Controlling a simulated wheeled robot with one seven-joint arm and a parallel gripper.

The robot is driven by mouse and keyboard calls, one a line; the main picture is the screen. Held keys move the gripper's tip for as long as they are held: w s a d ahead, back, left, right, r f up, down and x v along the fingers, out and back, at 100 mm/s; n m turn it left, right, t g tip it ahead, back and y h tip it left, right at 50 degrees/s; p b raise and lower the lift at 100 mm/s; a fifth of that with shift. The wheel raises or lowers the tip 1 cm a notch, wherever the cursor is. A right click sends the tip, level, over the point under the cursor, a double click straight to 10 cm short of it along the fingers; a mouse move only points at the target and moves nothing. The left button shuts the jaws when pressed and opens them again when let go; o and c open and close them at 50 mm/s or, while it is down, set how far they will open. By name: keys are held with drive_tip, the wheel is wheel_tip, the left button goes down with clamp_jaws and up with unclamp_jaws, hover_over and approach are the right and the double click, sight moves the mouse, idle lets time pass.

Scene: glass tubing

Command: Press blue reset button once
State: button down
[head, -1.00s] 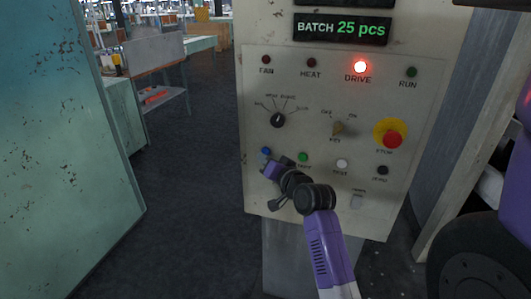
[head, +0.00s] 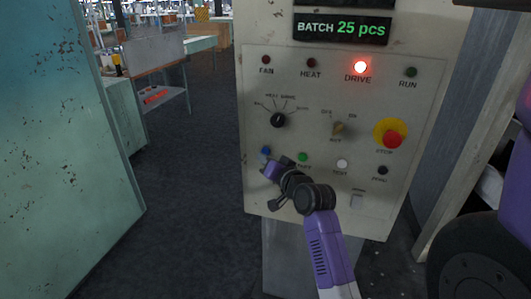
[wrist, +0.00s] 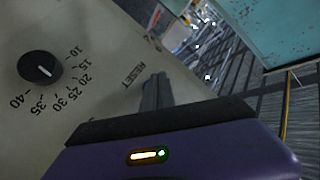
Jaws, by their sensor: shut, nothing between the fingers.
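The blue reset button (head: 265,150) shows at the lower left of the control panel (head: 420,100) in the head view, just above my gripper (head: 266,162). In the wrist view, my gripper's dark fingers (wrist: 156,88) are shut together with nothing between them. They point at the panel beside the printed RESET label (wrist: 133,75). The blue button does not show in the wrist view; the fingers appear to cover it. I cannot tell whether the fingertips touch it.
A green button (head: 303,157) sits just right of my gripper, with a white button (head: 342,164) and a black button (head: 382,170) further right. A dial (head: 278,120) is above. A red stop button (head: 392,138) is at right. The DRIVE lamp (head: 360,67) glows red.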

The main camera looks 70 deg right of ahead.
drive_tip(key=shift+d, duration=0.8)
idle(0.8)
idle(0.3)
drive_tip(key=shift+a, duration=0.75)
drive_tip(key=shift+a, duration=0.1)
drive_tip(key=shift+s+a+p, duration=0.2)
drive_tip(key=shift+a+p, duration=1.1)
drive_tip(key=shift+a, duration=1.15)
